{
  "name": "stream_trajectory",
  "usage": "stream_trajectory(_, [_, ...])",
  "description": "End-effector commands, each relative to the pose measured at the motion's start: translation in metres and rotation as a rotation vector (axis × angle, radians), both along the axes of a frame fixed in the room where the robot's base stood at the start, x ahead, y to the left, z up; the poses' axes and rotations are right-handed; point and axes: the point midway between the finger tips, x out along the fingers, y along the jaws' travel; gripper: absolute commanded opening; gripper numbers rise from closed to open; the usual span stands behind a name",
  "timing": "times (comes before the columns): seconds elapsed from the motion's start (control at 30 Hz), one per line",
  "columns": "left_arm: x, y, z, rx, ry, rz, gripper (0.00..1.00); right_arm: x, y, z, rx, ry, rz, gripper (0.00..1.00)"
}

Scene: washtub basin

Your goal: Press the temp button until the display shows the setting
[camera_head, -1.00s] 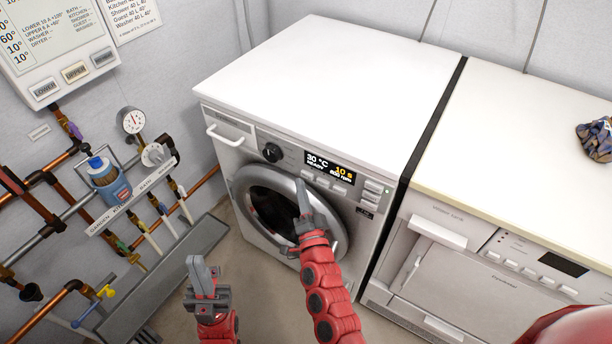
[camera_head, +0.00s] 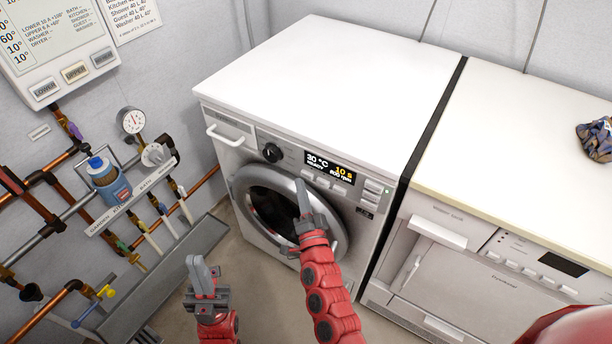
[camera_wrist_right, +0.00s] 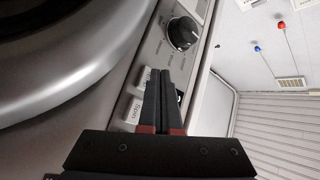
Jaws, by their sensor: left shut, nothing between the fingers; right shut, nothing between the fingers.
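The washing machine (camera_head: 226,172) stands in the middle of the head view. Its display (camera_head: 330,168) reads 30 °C, a small word that looks like READY, 10 s and a blurred rpm figure. A row of buttons (camera_head: 325,184) sits under the display. My right gripper (camera_head: 302,184) is shut, its tips at the left end of that row. In the right wrist view the shut fingers (camera_wrist_right: 162,74) lie over the panel between labelled buttons (camera_wrist_right: 134,110) and the dial (camera_wrist_right: 182,33). The fingers hide the button at their tips; contact cannot be told. My left gripper (camera_head: 197,262) is shut and low, away from the machine.
The round door (camera_head: 248,207) lies just below the buttons. A second appliance (camera_head: 470,262) stands to the right, with a crumpled cloth (camera_head: 596,140) on top. Pipes and a gauge (camera_head: 131,120) line the left wall.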

Motion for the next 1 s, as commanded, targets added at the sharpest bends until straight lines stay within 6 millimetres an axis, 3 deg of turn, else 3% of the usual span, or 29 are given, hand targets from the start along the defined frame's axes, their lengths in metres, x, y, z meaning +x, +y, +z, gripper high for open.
stream_trajectory(1.0, [0.0000,0.0000,-0.0084,0.000,0.000,0.000,0.00,0.0080,-0.0058,0.0000,0.000,0.000,0.000,0.00])
